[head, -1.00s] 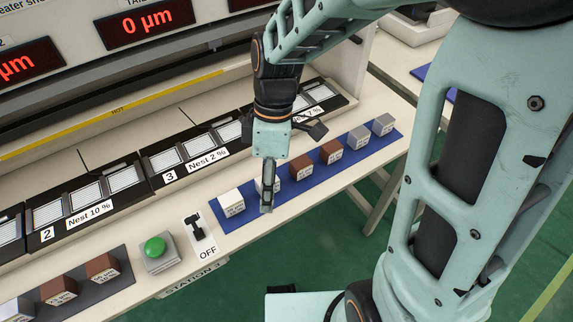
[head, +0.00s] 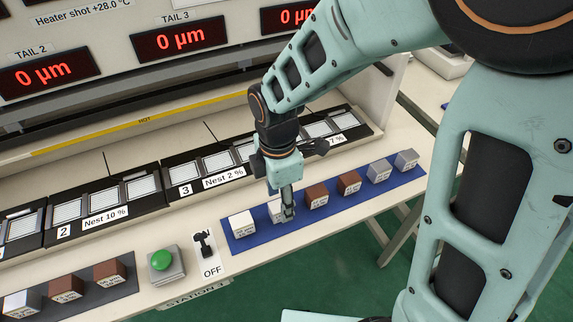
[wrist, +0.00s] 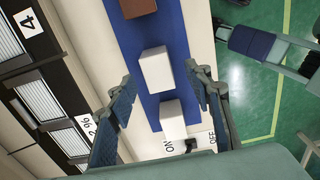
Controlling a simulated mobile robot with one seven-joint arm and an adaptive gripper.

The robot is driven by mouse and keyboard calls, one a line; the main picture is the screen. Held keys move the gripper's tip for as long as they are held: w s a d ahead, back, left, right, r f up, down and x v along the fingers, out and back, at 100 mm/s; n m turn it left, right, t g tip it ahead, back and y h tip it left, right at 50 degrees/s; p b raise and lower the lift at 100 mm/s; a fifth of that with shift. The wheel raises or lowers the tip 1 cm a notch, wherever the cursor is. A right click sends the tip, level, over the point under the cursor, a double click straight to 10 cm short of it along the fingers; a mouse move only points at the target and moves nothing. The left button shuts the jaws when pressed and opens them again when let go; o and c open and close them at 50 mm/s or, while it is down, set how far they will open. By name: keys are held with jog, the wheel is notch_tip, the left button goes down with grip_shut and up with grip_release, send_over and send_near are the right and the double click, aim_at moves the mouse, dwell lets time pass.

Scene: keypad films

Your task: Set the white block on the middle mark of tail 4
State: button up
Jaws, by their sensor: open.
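Two white blocks stand at the left end of a blue mat (head: 262,235): an end block (head: 242,226) and a second block (head: 277,211), partly hidden by my gripper (head: 287,213). In the wrist view, my open, empty gripper (wrist: 163,100) has its fingers on either side of the mat strip. The second block (wrist: 156,69) shows just beyond the fingertips and the end block (wrist: 172,120) between the fingers. Tail 4's number label (wrist: 32,22) shows at upper left there.
Brown blocks (head: 317,195) and grey blocks (head: 379,172) continue along the mat. Tail 3 (head: 218,162) and tail 2 (head: 105,195) lie behind the bench edge. A green button (head: 161,260), an OFF switch (head: 205,243) and a grey mat of blocks (head: 85,300) are left.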

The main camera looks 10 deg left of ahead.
notch_tip(320, 180, down, 4)
jog(key=shift+w, duration=0.15)
grip_shut()
dwell(0.3)
